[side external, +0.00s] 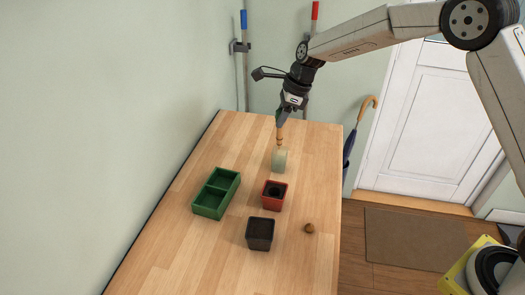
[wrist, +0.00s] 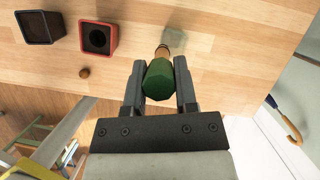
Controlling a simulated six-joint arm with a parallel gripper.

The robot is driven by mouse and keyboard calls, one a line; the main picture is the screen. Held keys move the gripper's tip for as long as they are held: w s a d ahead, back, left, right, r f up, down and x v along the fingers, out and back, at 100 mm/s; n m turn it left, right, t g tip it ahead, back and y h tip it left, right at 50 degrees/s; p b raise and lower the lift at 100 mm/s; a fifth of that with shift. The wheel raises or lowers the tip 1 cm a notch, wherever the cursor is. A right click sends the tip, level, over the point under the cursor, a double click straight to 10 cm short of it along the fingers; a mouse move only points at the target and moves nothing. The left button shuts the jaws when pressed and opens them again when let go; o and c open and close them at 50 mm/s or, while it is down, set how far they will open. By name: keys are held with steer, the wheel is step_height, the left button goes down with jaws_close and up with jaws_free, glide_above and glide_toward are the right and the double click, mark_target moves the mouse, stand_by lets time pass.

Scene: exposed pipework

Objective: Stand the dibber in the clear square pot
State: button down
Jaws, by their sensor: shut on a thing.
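My gripper (side external: 284,113) is shut on the dibber, holding it by its green handle (wrist: 158,79). In the side view the dibber's wooden shaft (side external: 279,136) points down toward the clear square pot (side external: 279,160), which stands near the far end of the table. In the wrist view the clear pot (wrist: 173,40) shows just beyond the dibber's end. The dibber looks roughly upright over the pot. I cannot tell whether its tip is inside the pot or just above it.
A red pot (side external: 274,195) and a black pot (side external: 260,234) stand nearer on the wooden table (side external: 170,250). A green two-part tray (side external: 216,193) lies to the left. A small brown round thing (side external: 309,228) sits near the right edge.

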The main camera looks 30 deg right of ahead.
steer(key=shift+f, duration=0.65)
steer(key=shift+c, duration=2)
jaws_free()
steer(key=shift+r, duration=0.1)
steer(key=shift+d+r, duration=0.1)
steer(key=shift+r, duration=0.7)
steer(key=v, duration=1.1)
steer(key=shift+r, duration=0.2)
steer(key=shift+s+d, duration=0.1)
